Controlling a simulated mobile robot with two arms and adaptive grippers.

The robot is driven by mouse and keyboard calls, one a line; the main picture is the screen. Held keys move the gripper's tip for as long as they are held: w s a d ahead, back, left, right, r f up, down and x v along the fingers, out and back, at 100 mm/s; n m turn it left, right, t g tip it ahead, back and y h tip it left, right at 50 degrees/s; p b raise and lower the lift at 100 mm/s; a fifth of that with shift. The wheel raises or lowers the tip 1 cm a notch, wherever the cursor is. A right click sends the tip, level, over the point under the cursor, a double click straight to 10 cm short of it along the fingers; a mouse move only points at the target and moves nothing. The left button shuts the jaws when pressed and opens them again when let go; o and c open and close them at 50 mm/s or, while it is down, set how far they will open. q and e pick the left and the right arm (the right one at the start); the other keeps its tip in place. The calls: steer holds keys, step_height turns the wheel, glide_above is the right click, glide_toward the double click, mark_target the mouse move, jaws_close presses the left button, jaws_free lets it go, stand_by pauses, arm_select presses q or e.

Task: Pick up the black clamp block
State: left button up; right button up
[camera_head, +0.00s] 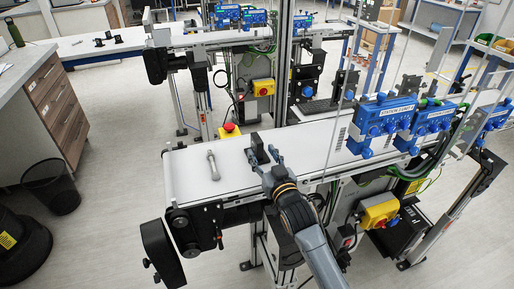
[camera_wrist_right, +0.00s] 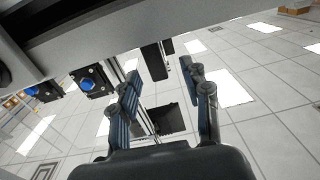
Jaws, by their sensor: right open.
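A black block (camera_head: 258,147), which looks like the clamp block, stands upright on the white belt of the near conveyor. My right gripper (camera_head: 266,162) is right at it, at the belt's front edge, with its fingers spread. The fingers partly cover the block's lower part, and I cannot tell whether they touch it. In the right wrist view the open fingers (camera_wrist_right: 162,95) show with nothing clearly held between them. My left gripper is not in view.
A grey metal pin (camera_head: 213,165) lies on the near belt (camera_head: 185,180), left of the gripper. Blue station units (camera_head: 383,115) line the back right. A red-and-yellow emergency button (camera_head: 229,130) sits behind the belt. Small black parts (camera_head: 118,39) lie on the far table.

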mark_target(261, 148)
steer(key=shift+p+x, duration=0.35)
steer(key=shift+x, duration=1.6)
steer(key=shift+d+f, duration=0.1)
steer(key=shift+d, duration=0.1)
jaws_close()
